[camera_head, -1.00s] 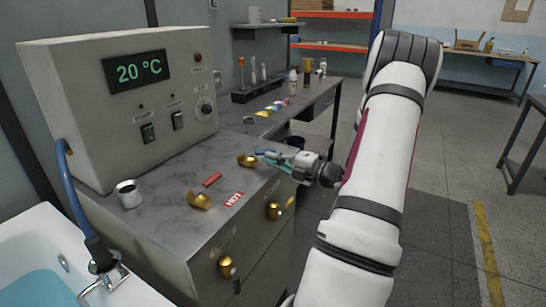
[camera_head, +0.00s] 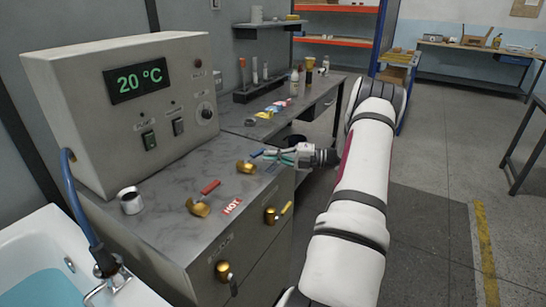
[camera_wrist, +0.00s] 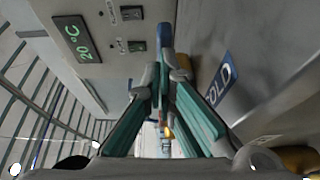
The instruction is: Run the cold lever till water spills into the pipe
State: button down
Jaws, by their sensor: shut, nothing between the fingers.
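The cold lever has a brass body (camera_head: 246,167) and a blue handle (camera_head: 257,153) on the grey counter. Its blue handle (camera_wrist: 165,38) and brass part also show just beyond my fingertips in the wrist view, beside a blue COLD label (camera_wrist: 219,80). My gripper (camera_head: 269,156) is shut and empty at the handle's right side; I cannot tell whether it touches. A short open metal cylinder (camera_head: 130,200), perhaps the pipe, stands at the counter's left. No running water is visible.
The hot lever (camera_head: 198,207), with a red handle, stands nearer, beside a HOT label (camera_head: 232,206). A control box (camera_head: 120,110) reads 20 °C. A white tub (camera_head: 35,240) holds bluish water at lower left. Brass knobs (camera_head: 270,215) stick out of the cabinet front.

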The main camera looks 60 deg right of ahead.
jog(key=shift+w+d, duration=0.4)
jog(key=shift+w, duration=0.15)
dwell(0.4)
